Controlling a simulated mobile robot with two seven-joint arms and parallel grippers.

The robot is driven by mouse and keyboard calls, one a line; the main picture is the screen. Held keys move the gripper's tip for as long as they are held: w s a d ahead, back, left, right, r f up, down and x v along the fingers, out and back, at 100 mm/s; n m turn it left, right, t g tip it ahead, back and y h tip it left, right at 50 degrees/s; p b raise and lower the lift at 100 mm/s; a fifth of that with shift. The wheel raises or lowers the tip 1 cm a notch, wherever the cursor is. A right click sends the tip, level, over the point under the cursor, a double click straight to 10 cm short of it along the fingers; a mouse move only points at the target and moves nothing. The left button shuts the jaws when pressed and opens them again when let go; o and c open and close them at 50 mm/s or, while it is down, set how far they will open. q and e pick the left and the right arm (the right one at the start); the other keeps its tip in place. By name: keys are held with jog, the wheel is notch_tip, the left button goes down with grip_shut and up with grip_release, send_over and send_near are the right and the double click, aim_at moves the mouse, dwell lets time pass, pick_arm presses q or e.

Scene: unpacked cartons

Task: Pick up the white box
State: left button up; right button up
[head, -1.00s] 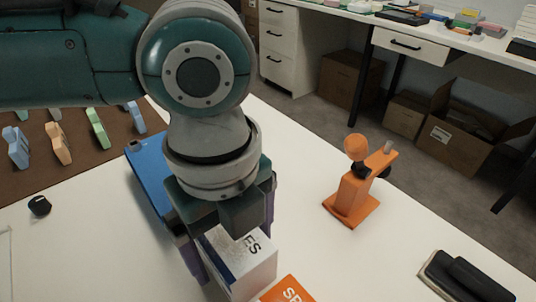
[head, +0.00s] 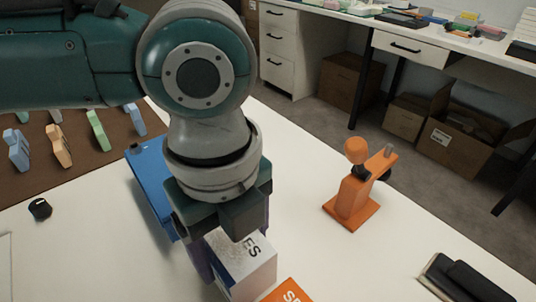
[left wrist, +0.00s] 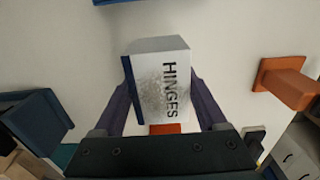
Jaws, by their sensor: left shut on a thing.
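The white box (head: 246,262) stands on the white table near the bottom middle of the head view. It has dark lettering and a dark blue side. In the left wrist view the white box (left wrist: 158,80) reads "HINGES". My left gripper (head: 230,245) points down over it, with its purple fingers on opposite sides. In the left wrist view my left gripper (left wrist: 160,100) is shut on the box. I cannot tell any gap between box and table. My right gripper is not in view.
An orange box (head: 288,291) stands close in front of the white box. A blue flat case (head: 152,185) lies left of my gripper. An orange stand (head: 352,195) is to the right, with a black item (head: 465,278) at bottom right. Table between them is clear.

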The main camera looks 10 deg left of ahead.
pick_arm(q)
notch_tip(320, 180, up, 20)
jog(key=p, duration=0.4)
